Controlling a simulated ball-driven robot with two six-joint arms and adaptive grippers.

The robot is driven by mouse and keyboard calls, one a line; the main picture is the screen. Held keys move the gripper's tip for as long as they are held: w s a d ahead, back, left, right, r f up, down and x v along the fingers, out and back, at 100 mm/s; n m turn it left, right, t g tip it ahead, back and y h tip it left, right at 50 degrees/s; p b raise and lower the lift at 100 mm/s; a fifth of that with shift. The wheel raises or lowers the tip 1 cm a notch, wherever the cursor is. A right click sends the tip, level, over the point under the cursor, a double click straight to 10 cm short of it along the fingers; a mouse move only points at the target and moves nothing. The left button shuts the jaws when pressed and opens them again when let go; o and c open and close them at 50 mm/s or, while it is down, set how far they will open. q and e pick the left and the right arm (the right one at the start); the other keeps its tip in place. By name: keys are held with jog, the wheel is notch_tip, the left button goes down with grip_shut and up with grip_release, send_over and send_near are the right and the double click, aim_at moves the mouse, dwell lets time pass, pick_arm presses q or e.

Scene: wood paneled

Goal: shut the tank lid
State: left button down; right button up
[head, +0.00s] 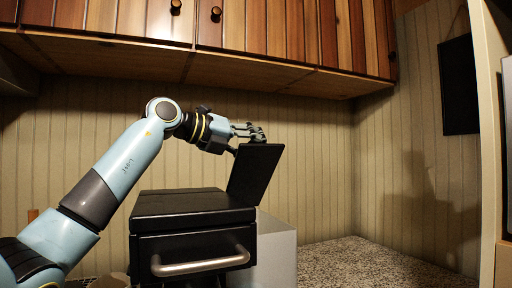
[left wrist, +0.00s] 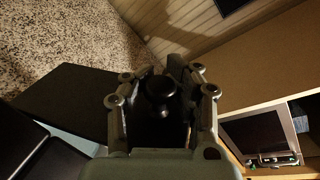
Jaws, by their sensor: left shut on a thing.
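The tank lid (head: 255,175) is a flat black panel, standing open and steeply tilted at the right of a black appliance with a bar handle. A pale grey box, seemingly the tank (head: 280,252), stands below it beside the appliance. My left gripper (head: 257,135) is at the lid's upper edge. In the left wrist view, the fingers of my left gripper (left wrist: 162,92) are closed around a dark rounded part, seemingly the lid's knob (left wrist: 160,88). The lid's dark panel (left wrist: 68,98) extends to the left there. My right gripper is not in view.
The black appliance (head: 190,212) stands on a speckled counter (head: 350,262), which is clear to the right. Wooden wall cabinets (head: 270,35) hang above my left arm. A panelled wall (head: 320,145) is behind. A dark panel (head: 460,85) hangs at the right.

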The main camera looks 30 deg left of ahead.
pick_arm(q)
jog(key=shift+a, duration=0.1)
jog(key=c, duration=1.6)
grip_release()
jog(key=shift+c, duration=0.2)
jog(key=o, duration=0.7)
jog(key=shift+s+a, duration=0.4)
jog(key=shift+s, duration=0.05)
jog(key=shift+c, duration=0.2)
jog(key=shift+w+d, duration=0.25)
jog(key=shift+d, duration=0.05)
jog(key=v, duration=1.2)
